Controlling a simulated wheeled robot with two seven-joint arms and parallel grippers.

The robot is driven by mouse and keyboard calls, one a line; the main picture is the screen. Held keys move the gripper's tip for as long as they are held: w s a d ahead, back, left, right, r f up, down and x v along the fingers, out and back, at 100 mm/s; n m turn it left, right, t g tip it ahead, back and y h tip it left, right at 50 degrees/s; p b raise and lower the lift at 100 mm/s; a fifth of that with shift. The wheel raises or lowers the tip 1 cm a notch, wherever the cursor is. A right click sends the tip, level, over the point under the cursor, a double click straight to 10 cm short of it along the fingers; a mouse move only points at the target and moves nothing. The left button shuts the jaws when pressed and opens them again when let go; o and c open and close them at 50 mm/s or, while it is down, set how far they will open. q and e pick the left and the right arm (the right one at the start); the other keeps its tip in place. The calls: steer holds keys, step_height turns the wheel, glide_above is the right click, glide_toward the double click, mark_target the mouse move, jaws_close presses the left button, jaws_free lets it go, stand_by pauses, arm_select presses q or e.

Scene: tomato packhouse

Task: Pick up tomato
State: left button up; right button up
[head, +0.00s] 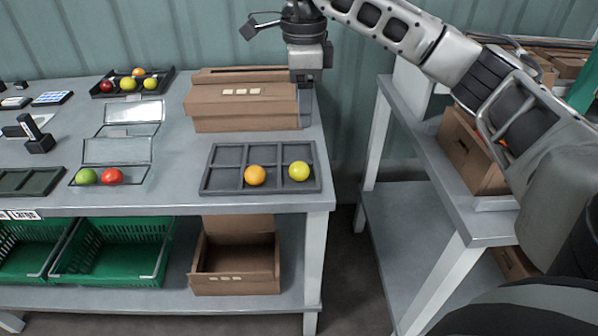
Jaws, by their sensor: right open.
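A dark grey sectioned tray (233,157) lies near the right end of the table. An orange tomato (255,175) and a yellow tomato (299,171) sit in separate front compartments of it. A green tomato (86,176) and a red tomato (112,175) sit side by side in a shallow holder at the left. Several more tomatoes lie in a black tray (104,88) at the back. My right gripper (306,118) is open, points down behind the grey tray and beside a cardboard box, and holds nothing visible. My left gripper is out of view.
The cardboard box (240,108) stands close left of my right gripper. Green baskets (112,255) and an open carton (236,284) are on the shelf below. A second table (432,160) with cartons stands at right, across a floor gap.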

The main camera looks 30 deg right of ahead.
glide_above(299, 164)
steer(key=f, duration=0.8)
steer(key=shift+s+d, duration=0.1)
steer(key=shift+d, duration=0.2)
steer(key=shift+a+f, duration=0.15)
steer(key=shift+f, duration=1.3)
steer(key=shift+a+f, duration=0.15)
steer(key=shift+f, duration=1.3)
steer(key=c, duration=0.8)
